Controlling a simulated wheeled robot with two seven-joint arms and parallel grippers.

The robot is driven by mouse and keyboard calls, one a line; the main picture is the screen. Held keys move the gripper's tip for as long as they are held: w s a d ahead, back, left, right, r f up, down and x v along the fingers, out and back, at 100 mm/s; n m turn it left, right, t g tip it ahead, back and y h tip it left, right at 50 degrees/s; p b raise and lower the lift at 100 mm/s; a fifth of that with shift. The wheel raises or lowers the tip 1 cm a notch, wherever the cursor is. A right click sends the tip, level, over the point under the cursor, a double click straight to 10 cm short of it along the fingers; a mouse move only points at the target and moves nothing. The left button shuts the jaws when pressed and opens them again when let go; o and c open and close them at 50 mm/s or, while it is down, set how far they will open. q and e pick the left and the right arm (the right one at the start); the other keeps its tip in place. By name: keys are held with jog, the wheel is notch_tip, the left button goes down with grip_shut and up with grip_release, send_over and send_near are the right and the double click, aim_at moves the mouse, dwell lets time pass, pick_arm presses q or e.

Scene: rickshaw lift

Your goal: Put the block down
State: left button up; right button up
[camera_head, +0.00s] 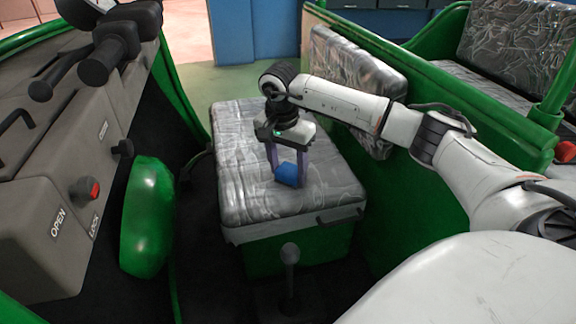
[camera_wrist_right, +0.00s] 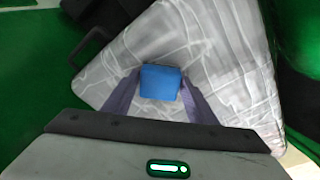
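The blue block (camera_head: 287,174) is low over the grey patterned seat (camera_head: 245,190) in the middle of the head view. My right gripper (camera_head: 288,170) points down over the seat, with its two purple fingers on either side of the block. In the right wrist view the block (camera_wrist_right: 160,82) fills the gap between the fingertips of my right gripper (camera_wrist_right: 160,85), so it looks gripped. I cannot tell whether the block's underside touches the seat. My left gripper is not in view.
A grey console (camera_head: 75,165) with dark levers and a red button (camera_head: 93,190) stands at the left. A green rounded part (camera_head: 148,215) sits beside it. The green partition with a seat back (camera_head: 350,75) rises right of the seat. The seat top around the block is clear.

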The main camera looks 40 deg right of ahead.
aim_at(285, 174)
jog(key=shift+o, duration=1.2)
notch_tip(285, 174, up, 12)
jog(key=a+p, duration=0.1)
jog(key=p, duration=0.1)
jog(key=shift+s+a+r, duration=0.15)
jog(key=shift+s+a, duration=0.1)
jog(key=shift+a, duration=0.05)
